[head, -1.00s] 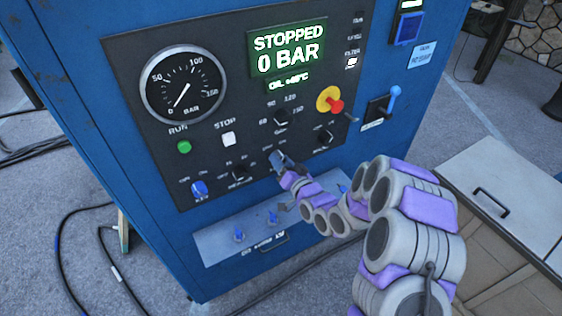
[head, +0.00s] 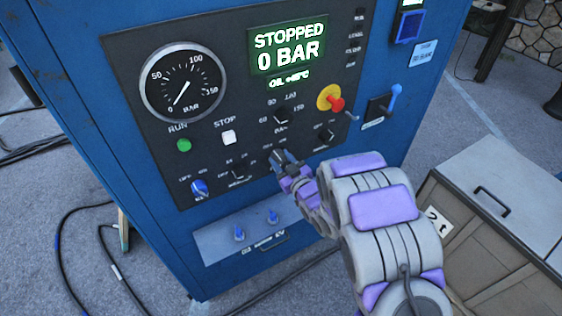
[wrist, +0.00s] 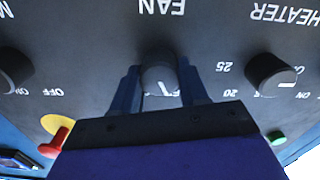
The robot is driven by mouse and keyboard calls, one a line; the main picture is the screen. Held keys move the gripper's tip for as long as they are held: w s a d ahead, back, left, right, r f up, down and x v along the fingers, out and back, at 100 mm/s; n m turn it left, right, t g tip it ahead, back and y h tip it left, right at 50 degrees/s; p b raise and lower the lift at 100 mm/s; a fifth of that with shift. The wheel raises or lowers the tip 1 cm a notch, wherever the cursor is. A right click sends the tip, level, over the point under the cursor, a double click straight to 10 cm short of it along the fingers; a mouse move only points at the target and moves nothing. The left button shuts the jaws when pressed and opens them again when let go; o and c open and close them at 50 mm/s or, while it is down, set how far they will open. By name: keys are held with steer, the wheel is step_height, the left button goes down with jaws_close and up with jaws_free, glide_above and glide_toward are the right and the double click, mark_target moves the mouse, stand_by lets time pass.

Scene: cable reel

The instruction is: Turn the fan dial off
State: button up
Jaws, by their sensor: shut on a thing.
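The fan dial (wrist: 160,78) is a dark round knob with a white mark on its face, under the label FAN, which reads upside down in the wrist view. My gripper (wrist: 162,92) has one finger on each side of it and is shut on it. In the head view my gripper (head: 281,158) is at the lower middle of the dark control panel (head: 215,120) and hides the dial. Which setting the dial's mark points to cannot be told.
The heater dial (wrist: 270,75) and another dark knob (wrist: 14,70) flank the fan dial in the wrist view. A red and yellow emergency stop (head: 331,100) and blue lever (head: 393,98) stick out at right.

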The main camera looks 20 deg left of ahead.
steer(key=shift+r+n, duration=0.1)
steer(key=shift+n, duration=0.5)
steer(key=o, duration=1.1)
steer(key=shift+c, duration=0.2)
steer(key=shift+s, duration=0.1)
steer(key=p+v, duration=1)
steer(key=v, duration=0.7)
steer(key=shift+d+p, duration=0.2)
steer(key=shift+p, duration=0.15)
